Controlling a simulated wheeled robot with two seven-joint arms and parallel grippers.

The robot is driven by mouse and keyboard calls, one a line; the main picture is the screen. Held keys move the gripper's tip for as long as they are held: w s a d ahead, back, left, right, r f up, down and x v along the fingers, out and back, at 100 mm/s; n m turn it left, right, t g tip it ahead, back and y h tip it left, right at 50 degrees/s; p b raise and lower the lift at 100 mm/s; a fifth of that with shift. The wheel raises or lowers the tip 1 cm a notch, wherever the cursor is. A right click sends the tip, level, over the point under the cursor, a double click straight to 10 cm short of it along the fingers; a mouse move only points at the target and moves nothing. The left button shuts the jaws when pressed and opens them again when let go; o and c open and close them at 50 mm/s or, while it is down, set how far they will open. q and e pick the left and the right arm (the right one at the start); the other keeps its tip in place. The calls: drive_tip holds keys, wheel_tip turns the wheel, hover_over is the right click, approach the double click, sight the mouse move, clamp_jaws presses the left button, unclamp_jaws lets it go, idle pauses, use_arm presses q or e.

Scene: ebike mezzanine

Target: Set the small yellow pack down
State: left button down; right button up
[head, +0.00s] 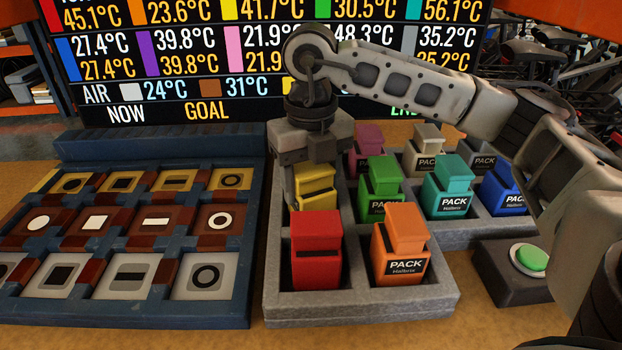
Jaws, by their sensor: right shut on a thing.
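The small yellow pack (316,194) is near the left side of the grey tray (372,308), just behind the red pack (316,262). My right gripper (314,172) comes down from above and is shut on the yellow pack's top. The red pack hides the yellow pack's lower part, so I cannot tell whether it touches the tray floor. My left gripper is not in view.
An orange pack (400,262) stands right of the red one. Green (380,190), teal (447,195) and blue (503,190) packs stand behind. A blue board of symbol tiles (150,318) lies left. A green button (530,258) sits right. A temperature display (190,70) stands behind.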

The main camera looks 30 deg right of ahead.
drive_tip(key=shift+f, duration=0.15)
drive_tip(key=o, duration=1.3)
